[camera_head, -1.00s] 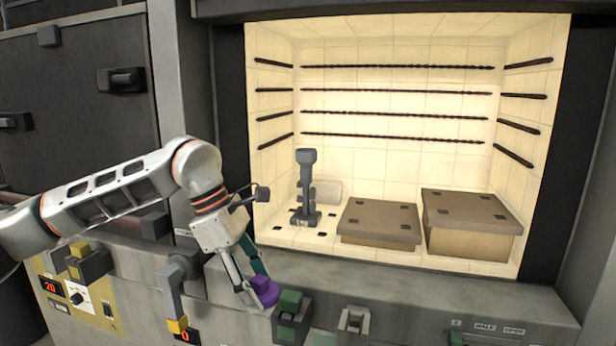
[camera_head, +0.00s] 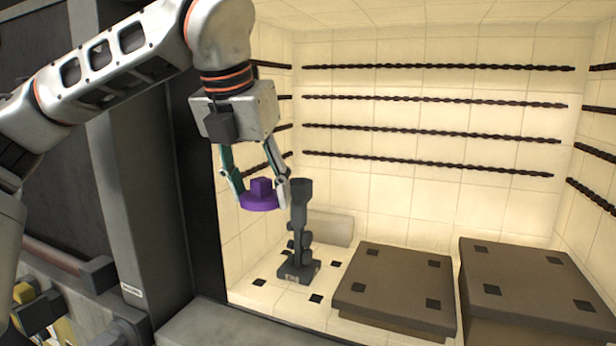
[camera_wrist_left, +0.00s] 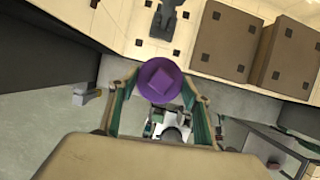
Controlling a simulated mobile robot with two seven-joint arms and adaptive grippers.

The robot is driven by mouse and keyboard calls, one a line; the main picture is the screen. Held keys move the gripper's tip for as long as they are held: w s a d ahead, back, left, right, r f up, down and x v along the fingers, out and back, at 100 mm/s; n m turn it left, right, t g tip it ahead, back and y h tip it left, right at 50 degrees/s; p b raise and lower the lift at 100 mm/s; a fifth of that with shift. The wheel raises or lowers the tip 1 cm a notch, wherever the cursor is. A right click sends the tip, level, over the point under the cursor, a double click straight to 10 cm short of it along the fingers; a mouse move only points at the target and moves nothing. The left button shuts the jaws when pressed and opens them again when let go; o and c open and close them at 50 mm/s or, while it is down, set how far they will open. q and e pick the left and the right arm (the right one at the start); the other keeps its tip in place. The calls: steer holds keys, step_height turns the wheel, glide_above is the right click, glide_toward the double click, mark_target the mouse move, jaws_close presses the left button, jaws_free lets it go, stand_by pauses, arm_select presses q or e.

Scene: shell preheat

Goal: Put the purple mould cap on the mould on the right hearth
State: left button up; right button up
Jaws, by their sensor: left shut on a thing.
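The purple mould cap (camera_head: 261,201) is a round disc with a square knob on top. My left gripper (camera_head: 262,193) is shut on it and holds it in the air at the kiln opening's left side. In the left wrist view the cap (camera_wrist_left: 160,85) sits between the fingers (camera_wrist_left: 160,95). In the head view it appears just left of the top of a dark grey upright piece (camera_head: 300,232) on the kiln floor; I cannot tell the depth gap. I cannot make out which piece is the mould on the right hearth. My right gripper is out of view.
A low brown block (camera_head: 395,285) and a taller brown block (camera_head: 535,285) stand in the lit kiln, right of the grey piece. Dark heating rods (camera_head: 430,130) line the walls. The dark door frame (camera_head: 200,200) is close to my left arm. Both block tops are clear.

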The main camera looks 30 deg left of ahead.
arm_select(q)
steer(key=w+p, duration=0.1)
steer(key=w, duration=0.3)
steer(key=w+a+p, duration=0.1)
steer(key=w, duration=0.3)
steer(key=w+p, duration=0.1)
steer(key=w, duration=0.3)
steer(key=shift+w+a+r, duration=0.1)
steer(key=shift+w+a, duration=0.25)
steer(key=shift+w, duration=0.05)
steer(key=w, duration=0.1)
steer(key=w+p, duration=0.1)
steer(key=w, duration=0.2)
steer(key=shift+w+a, duration=0.35)
steer(key=shift+f, duration=0.55)
steer(key=shift+s+f, duration=0.1)
steer(key=shift+f, duration=0.15)
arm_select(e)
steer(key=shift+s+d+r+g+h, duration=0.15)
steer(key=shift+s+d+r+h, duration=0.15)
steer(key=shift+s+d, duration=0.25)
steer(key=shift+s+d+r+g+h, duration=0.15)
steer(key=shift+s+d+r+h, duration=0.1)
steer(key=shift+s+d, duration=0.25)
arm_select(q)
steer(key=shift+f, duration=0.1)
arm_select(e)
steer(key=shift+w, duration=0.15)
